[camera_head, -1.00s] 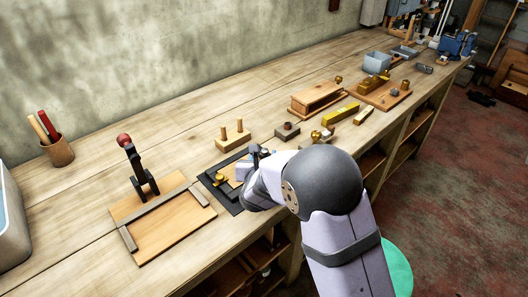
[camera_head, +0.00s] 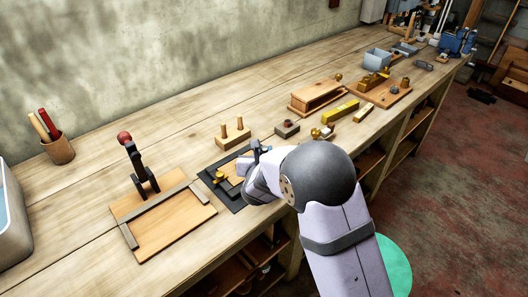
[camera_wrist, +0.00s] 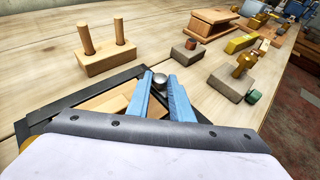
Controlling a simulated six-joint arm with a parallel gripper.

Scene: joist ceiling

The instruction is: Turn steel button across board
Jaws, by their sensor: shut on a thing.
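In the wrist view, a small round steel button (camera_wrist: 159,79) sits between the tips of my gripper (camera_wrist: 160,86), whose two blue fingers are shut on it. Below it lies a wooden board (camera_wrist: 115,99) inside a dark frame (camera_wrist: 85,93). Only part of the board shows past my fingers and wrist. In the head view, my gripper (camera_head: 257,152) reaches down over the same dark frame (camera_head: 208,178), and my wrist hides the button there. Whether the button lies along or across the board's edge cannot be told.
A wooden block with two pegs (camera_head: 233,135) stands just behind the frame. A grey block (camera_head: 287,128) and brass pieces (camera_head: 322,133) lie to the right. At left is a board with a red-knobbed clamp (camera_head: 126,140). Bare bench (camera_head: 90,185) lies further left.

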